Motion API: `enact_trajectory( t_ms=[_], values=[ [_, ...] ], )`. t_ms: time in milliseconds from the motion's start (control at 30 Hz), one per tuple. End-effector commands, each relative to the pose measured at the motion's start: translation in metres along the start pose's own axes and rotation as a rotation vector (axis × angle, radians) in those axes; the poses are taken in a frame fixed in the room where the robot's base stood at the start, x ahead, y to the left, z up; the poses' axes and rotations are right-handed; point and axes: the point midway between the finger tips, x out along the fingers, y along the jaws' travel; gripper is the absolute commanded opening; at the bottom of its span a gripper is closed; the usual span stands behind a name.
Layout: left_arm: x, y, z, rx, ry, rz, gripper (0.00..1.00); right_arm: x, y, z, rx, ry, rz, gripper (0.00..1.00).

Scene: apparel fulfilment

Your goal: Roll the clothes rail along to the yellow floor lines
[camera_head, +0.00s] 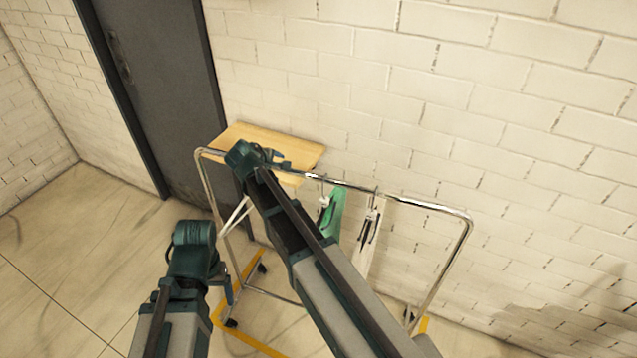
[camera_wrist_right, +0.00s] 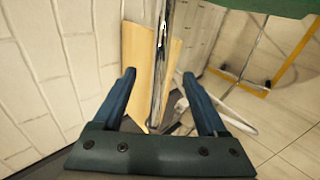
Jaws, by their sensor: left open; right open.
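The chrome clothes rail (camera_head: 420,203) stands upright along the white brick wall. A green garment (camera_head: 332,215) and a pale one (camera_head: 366,240) hang from its top bar. Yellow floor lines (camera_head: 262,345) show around its left foot, whose black casters (camera_head: 232,323) stand at or just inside them; a short yellow piece (camera_head: 423,325) shows by the right foot. My right gripper (camera_head: 275,160) is open at the bar's left end; in the right wrist view the bar passes between its open fingers (camera_wrist_right: 158,76). My left gripper (camera_head: 226,285) is open, low beside the rail's left end, apart from the bar.
A wooden-topped table or stool (camera_head: 300,151) stands behind the rail's left end against the wall. A dark grey door (camera_head: 160,80) is to its left. The tiled floor (camera_head: 80,250) at the left is clear. My right arm hides part of the rail's middle and base.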

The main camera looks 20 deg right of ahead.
Motion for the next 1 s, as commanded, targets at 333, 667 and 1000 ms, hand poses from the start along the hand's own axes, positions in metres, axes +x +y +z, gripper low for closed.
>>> enact_trajectory(
  t_ms=[333, 667, 1000],
  values=[
    [0.034, 0.003, -0.002, 0.003, 0.001, -0.001, 0.8, 0.046, -0.001, 0.0, 0.0, -0.001, 0.0, 0.75],
    [0.037, 0.003, -0.002, 0.005, 0.001, -0.001, 0.8, 0.052, 0.0, 0.0, -0.001, 0.0, 0.0, 0.75],
    [0.037, 0.003, -0.002, 0.004, 0.001, -0.001, 0.8, 0.052, 0.0, 0.0, -0.001, 0.0, 0.0, 0.41]
  ],
)
